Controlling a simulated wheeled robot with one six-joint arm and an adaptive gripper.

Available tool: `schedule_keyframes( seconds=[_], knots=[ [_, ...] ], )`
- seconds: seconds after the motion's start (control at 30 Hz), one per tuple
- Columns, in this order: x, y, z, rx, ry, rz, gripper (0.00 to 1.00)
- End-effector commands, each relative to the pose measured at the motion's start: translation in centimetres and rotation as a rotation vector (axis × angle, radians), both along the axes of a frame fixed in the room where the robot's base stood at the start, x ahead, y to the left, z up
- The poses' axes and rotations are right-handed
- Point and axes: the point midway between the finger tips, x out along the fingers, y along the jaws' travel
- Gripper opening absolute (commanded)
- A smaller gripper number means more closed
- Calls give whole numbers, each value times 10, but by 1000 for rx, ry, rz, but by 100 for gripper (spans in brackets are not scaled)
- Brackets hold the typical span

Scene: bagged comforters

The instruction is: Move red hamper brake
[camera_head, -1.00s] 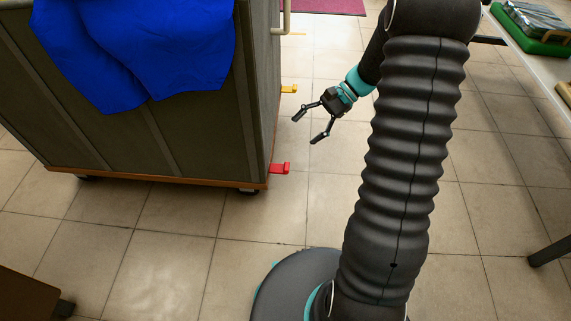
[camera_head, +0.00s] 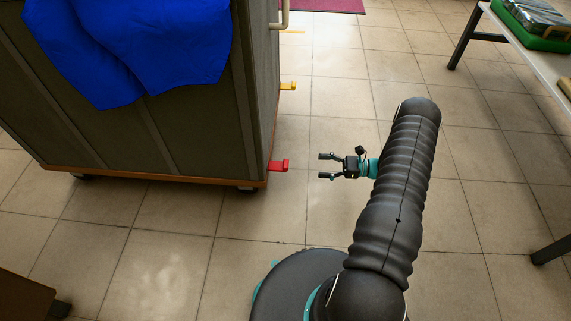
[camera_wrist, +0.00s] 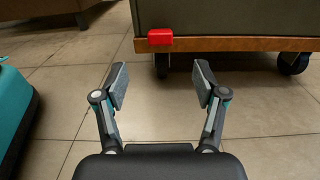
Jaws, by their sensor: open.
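The red brake (camera_head: 278,165) is a small lever sticking out from the orange base of the grey hamper (camera_head: 200,110), near its front corner. It also shows in the wrist view (camera_wrist: 160,37), above and just beyond the fingertips, near the middle. My gripper (camera_head: 322,166) is to the right of the red brake in the head view, apart from it. Its two fingers are spread with nothing between them, and they point toward the hamper. The wrist view shows my gripper (camera_wrist: 160,80) open and empty, with floor between the fingers.
A yellow lever (camera_head: 288,86) sticks out farther back on the same hamper side. A blue cloth (camera_head: 130,50) hangs over the hamper. A table (camera_head: 540,45) with bagged items stands at the right. Tiled floor between the hamper and table is clear.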

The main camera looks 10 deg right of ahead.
Motion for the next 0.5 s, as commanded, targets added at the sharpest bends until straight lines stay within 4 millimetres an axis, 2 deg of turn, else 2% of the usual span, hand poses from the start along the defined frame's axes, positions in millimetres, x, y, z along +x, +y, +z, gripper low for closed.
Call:
schedule_keyframes(
  seconds=[0.17,0.5],
  knots=[
    [4,12,-1,7,2,-3,71],
    [22,70,-1,6,2,-1,71]
  ],
)
